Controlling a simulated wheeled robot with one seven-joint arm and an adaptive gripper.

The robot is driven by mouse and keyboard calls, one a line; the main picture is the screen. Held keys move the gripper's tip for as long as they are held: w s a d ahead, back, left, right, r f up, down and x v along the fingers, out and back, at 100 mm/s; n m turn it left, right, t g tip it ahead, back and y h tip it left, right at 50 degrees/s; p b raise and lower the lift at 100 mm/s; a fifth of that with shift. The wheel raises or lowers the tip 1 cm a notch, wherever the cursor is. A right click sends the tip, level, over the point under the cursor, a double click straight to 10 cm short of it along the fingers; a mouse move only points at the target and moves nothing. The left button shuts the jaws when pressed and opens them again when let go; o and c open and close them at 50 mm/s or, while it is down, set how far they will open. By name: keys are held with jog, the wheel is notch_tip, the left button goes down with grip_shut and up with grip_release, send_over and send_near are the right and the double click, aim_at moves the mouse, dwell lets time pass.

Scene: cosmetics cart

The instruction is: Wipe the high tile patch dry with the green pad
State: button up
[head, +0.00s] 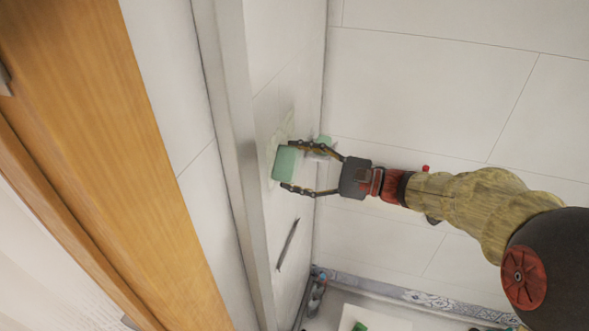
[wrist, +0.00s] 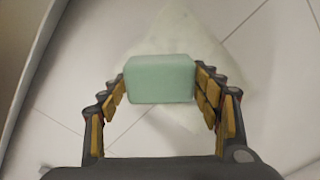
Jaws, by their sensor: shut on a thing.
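The green pad (head: 287,163) is a pale green block held between the fingers of my gripper (head: 312,168). It also shows in the wrist view (wrist: 160,79), where my gripper (wrist: 162,88) has a finger against each of its sides. The high tile patch (head: 282,130) is a pale, irregular smear on the tiled wall, partly hidden behind the pad. In the wrist view the patch (wrist: 180,35) spreads behind and above the pad. I cannot tell whether the pad touches the wall.
A metal-like upright edge (head: 228,110) and an orange wooden panel (head: 110,150) stand left of the patch. A dark narrow bar (head: 288,245) is on the wall below it. A shelf with a white tray (head: 375,318) lies low down. A small green thing (head: 323,141) shows behind the gripper.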

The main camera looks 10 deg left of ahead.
jog(key=shift+w+d, duration=0.15)
jog(key=shift+w, duration=3.25)
